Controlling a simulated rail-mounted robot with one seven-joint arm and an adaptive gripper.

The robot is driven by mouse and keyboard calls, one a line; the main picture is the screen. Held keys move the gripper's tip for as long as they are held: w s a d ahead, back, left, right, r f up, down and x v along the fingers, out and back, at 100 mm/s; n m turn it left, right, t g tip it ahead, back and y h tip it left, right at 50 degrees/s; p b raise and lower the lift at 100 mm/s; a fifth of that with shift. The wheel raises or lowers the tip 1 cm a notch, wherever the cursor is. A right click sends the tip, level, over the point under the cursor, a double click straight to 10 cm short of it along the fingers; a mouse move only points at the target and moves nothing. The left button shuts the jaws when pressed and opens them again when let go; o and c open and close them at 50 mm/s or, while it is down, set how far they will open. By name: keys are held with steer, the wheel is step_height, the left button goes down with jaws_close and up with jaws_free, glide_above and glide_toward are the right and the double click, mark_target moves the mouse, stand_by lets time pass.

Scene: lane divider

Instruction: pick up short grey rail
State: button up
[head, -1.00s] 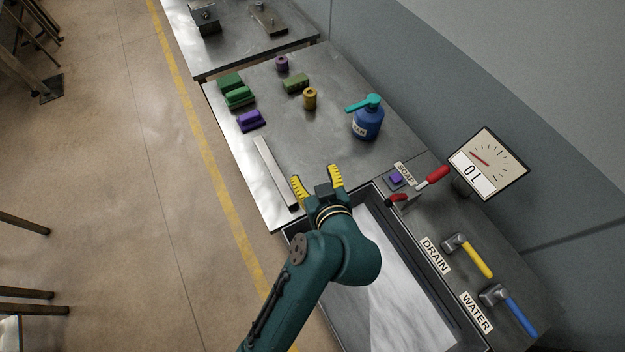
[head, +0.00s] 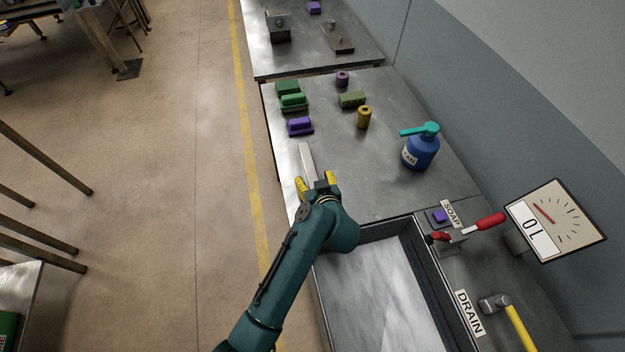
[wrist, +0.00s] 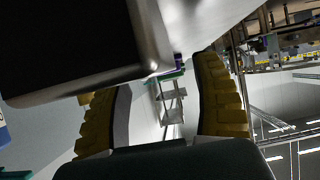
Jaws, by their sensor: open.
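The short grey rail (head: 308,160) is a slim light-grey bar lying on the metal table near its left edge in the head view. My gripper (head: 316,180) is open, its yellow-padded fingers spread at the rail's near end. The rail runs away from the gripper, and its near part is hidden between or below the fingers; I cannot tell whether they touch it. In the wrist view my gripper (wrist: 160,90) shows both fingers apart, with grey shapes between them that I cannot surely tell as the rail.
A purple block (head: 300,127) and green blocks (head: 292,100) lie beyond the rail. An olive block (head: 352,99), a yellow cylinder (head: 364,118) and a blue soap bottle (head: 420,150) stand to the right. A sink (head: 335,300) with a raised rim lies in front.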

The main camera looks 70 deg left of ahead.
mark_target(312, 176)
steer(key=shift+x, duration=1.1)
steer(key=shift+d, duration=0.1)
jaws_close()
step_height(312, 176, up, 10)
steer(key=p, duration=0.1)
steer(key=shift+r+p, duration=0.2)
steer(key=shift+p, duration=0.15)
